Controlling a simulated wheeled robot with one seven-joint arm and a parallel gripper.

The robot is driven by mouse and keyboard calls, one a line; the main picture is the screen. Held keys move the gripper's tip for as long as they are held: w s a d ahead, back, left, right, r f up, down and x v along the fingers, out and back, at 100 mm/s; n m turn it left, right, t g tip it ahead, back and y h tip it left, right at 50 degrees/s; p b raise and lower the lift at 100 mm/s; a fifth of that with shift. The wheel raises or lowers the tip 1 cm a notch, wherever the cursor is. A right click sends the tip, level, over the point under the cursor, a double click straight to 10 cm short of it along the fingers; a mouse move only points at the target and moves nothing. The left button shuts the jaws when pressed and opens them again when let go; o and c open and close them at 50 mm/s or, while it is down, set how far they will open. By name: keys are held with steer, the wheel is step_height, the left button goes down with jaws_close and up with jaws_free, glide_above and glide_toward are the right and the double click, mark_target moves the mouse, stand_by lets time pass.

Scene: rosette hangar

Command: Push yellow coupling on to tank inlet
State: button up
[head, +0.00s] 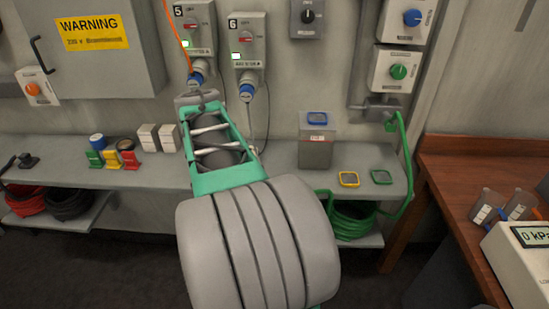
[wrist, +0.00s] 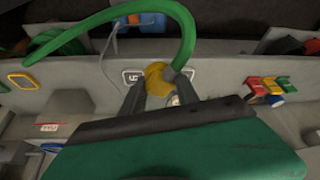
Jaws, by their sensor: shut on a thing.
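In the wrist view the yellow coupling (wrist: 157,78) sits between the dark fingers of my gripper (wrist: 155,93), which is shut on it. A thick green hose (wrist: 178,18) arcs over and comes down beside the coupling; I cannot tell whether they are joined. The coupling is in front of the grey shelf edge. In the head view my arm hides the coupling and the fingertips. A grey tank-like box (head: 315,150) stands on the shelf, right of my arm. I cannot make out the tank inlet for certain in either view.
The grey shelf (head: 285,178) carries a yellow square frame (head: 348,179), a green one (head: 381,177) and coloured blocks (head: 112,158). A green hose (head: 407,170) hangs at the shelf's right end. A wooden bench (head: 445,190) stands at right.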

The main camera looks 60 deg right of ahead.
steer(key=w+a+n+y, duration=0.1)
steer(key=w+a+n, duration=0.2)
steer(key=a, duration=1.1)
steer(key=w+a+n+t+y, duration=0.1)
steer(key=a+n, duration=0.4)
steer(key=a, duration=0.9)
steer(key=shift+w+a+n+y, duration=0.15)
steer(key=shift+w+n+y, duration=0.3)
steer(key=shift+w, duration=0.7)
